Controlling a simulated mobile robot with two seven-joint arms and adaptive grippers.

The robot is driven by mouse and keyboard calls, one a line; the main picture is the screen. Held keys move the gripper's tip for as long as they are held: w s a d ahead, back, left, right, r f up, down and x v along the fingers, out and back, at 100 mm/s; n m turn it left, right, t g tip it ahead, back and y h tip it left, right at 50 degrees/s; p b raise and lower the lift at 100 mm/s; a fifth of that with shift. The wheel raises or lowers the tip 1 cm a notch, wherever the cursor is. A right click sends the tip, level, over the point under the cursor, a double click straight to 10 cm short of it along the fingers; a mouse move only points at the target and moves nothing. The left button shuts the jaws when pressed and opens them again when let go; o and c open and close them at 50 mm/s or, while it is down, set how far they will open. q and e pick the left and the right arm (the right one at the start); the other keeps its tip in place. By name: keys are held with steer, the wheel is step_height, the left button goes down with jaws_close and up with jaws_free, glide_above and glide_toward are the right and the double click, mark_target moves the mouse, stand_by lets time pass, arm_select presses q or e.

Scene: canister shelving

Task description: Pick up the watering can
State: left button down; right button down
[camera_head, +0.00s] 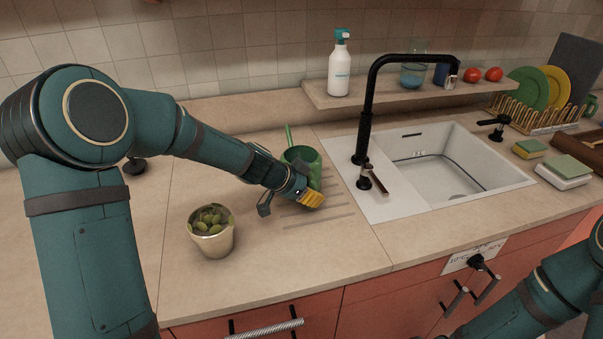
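The green watering can (300,157) stands on the counter left of the sink, its thin handle or spout rising at the back. My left gripper (289,205) is in front of it, low over the counter. Its fingers are spread, one dark and one with a yellow pad, and bare counter shows between them. The gripper hides the can's lower part; I cannot tell whether they touch.
A potted succulent (212,231) stands left of my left gripper. The sink (450,172) and black faucet (366,125) are to the right. A wooden shelf (400,98) behind holds a spray bottle (339,68) and tomatoes (472,75). Counter in front of the gripper is clear.

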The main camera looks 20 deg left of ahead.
arm_select(q)
steer(key=shift+r, duration=0.1)
step_height(320, 180, up, 10)
steer(key=p, duration=0.3)
steer(key=shift+w, duration=0.1)
stand_by(0.7)
